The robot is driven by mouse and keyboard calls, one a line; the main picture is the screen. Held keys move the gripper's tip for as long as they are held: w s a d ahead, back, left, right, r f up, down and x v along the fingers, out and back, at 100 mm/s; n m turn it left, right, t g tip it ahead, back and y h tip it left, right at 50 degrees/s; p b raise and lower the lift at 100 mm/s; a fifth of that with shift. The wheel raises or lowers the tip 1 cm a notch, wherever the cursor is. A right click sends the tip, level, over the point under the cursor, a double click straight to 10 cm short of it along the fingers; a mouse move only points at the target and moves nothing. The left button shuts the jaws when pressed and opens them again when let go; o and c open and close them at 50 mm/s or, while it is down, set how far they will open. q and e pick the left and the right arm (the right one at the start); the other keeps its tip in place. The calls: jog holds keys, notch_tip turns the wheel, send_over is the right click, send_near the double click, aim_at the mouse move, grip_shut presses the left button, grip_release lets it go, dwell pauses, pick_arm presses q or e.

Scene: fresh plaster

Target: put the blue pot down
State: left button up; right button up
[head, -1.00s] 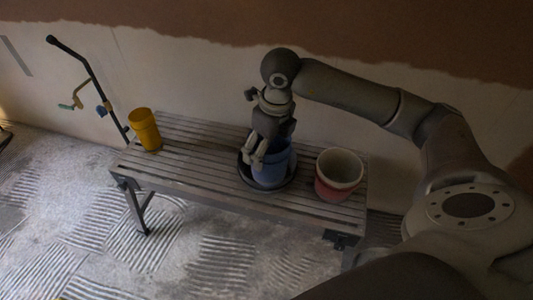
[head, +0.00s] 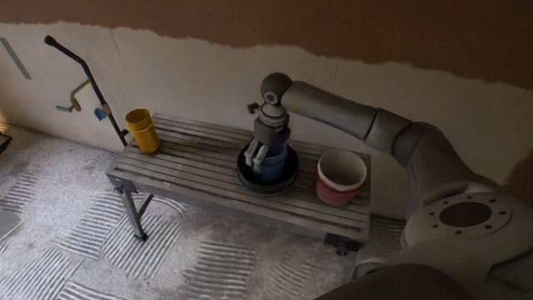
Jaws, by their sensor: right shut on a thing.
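The blue pot (head: 273,163) is on the slatted bench, within the rim of a round black tray or saucer (head: 268,187). It looks upright, and its lower part is hidden by the black rim. My right gripper (head: 257,163) comes down from above and is shut on the pot's near left side. Whether the pot's base touches the black tray cannot be seen. My left gripper is not in view.
The grey slatted bench (head: 205,171) stands against the wall. A yellow pot (head: 143,132) is at its left end. A red and white pot (head: 340,177) stands right of the black tray. The slats between the yellow pot and the tray are clear.

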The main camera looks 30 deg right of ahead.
jog(key=shift+f, duration=0.3)
jog(key=o, duration=1.1)
jog(key=shift+r, duration=0.1)
